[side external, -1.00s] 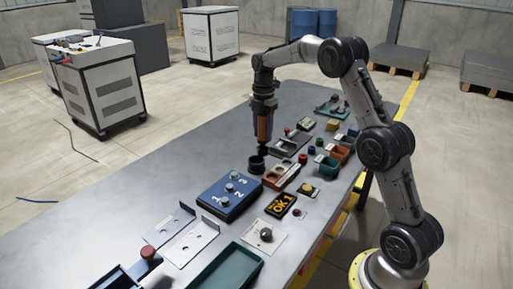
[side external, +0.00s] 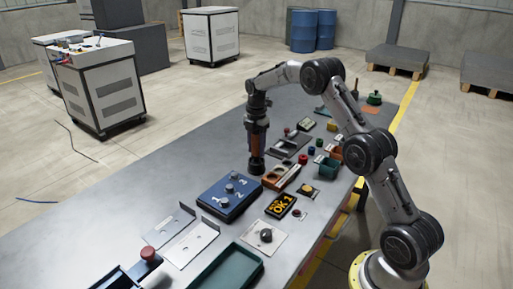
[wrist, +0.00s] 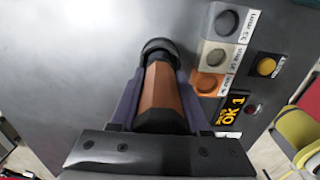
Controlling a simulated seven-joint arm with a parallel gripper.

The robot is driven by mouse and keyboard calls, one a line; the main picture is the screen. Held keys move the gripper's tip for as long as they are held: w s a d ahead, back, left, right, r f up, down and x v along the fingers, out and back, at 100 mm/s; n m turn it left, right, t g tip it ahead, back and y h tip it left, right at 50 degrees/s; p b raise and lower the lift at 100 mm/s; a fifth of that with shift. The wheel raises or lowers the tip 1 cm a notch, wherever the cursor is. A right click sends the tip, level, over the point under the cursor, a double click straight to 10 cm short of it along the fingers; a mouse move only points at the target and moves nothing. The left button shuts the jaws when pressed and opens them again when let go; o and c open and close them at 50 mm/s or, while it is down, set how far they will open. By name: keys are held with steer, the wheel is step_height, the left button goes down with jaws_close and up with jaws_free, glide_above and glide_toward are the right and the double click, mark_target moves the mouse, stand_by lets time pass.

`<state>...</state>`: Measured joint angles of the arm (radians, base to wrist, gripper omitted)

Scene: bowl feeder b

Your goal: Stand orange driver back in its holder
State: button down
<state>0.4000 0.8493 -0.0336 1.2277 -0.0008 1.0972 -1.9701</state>
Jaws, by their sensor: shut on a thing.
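The orange driver (side external: 257,143) is upright in my gripper (side external: 257,129), which is shut on its orange body. A round black holder (side external: 256,167) stands on the table directly below the driver. In the side view the driver's lower end meets the holder's top, and its tip is hidden. In the wrist view the orange driver (wrist: 161,88) lies between the two purple-grey fingers of my gripper (wrist: 157,95), with its far end within the outline of the black holder ring (wrist: 160,44). How deep it sits inside I cannot tell.
A block row with round recesses (side external: 280,176) stands just right of the holder. A blue box with numbered knobs (side external: 230,192) is in front. An "OK 1" display (side external: 280,206) and a yellow button (side external: 305,189) are nearby. The table to the left is clear.

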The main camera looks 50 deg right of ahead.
steer(key=shift+c, duration=1.9)
jaws_free()
steer(key=shift+f, duration=0.15)
